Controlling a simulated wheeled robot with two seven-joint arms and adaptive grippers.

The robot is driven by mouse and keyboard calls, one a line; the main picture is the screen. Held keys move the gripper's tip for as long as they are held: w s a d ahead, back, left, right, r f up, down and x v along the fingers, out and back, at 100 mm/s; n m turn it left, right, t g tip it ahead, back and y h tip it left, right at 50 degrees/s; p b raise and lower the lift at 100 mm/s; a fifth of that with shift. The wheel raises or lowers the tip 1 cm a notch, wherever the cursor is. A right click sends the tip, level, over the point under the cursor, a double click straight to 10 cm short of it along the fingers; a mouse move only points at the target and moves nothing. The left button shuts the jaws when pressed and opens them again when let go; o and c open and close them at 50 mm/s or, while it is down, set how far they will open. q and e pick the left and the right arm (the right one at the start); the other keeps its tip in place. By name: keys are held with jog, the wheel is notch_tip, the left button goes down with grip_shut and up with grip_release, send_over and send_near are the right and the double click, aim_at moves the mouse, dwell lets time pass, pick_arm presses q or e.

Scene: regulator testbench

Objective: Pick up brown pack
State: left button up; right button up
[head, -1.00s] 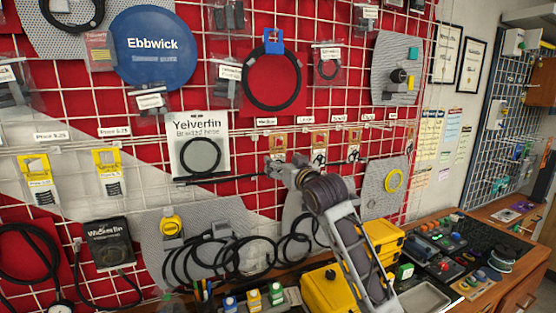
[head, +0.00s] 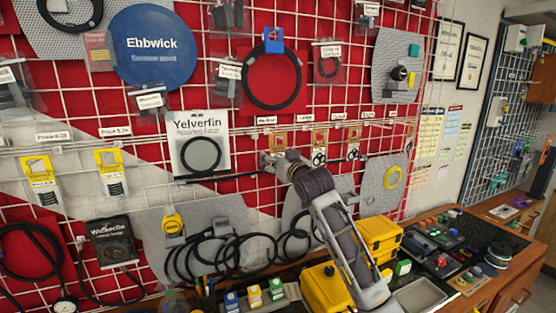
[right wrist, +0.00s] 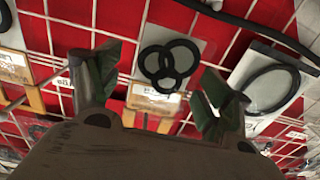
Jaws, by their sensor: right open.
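Several small packs with brown headers hang in a row on the wire grid wall. The leftmost brown pack (head: 279,139) is partly hidden behind my right gripper (head: 267,161). In the right wrist view, a brown pack (right wrist: 155,101) with three black rings shows upside down between the two fingers. My right gripper (right wrist: 162,92) is open, with one finger on each side of this pack and nothing visibly held. I cannot tell how far the fingertips are from it. Two more brown packs, a middle one (head: 320,139) and a right one (head: 353,139), hang to its right. My left gripper is not in view.
A white Yelverfin pack (head: 200,143) with a black ring hangs close left of the gripper. Black hose coils (head: 230,250) hang lower on the grid. Yellow boxes (head: 378,238) stand on the bench below. A grey panel (head: 384,186) with a yellow ring hangs at right.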

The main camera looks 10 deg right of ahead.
jog(key=shift+c, duration=0.3)
jog(key=c, duration=0.9)
jog(key=shift+r, duration=0.2)
jog(key=shift+r+b, duration=0.4)
jog(key=shift+r, duration=0.2)
jog(key=shift+s+d+f, duration=0.1)
jog(key=shift+s+f, duration=0.05)
jog(key=shift+s, duration=0.5)
jog(key=s+d+b, duration=0.3)
jog(key=s+b, duration=0.1)
jog(key=s, duration=1.2)
jog(key=shift+s, duration=0.2)
jog(key=shift+d, duration=0.1)
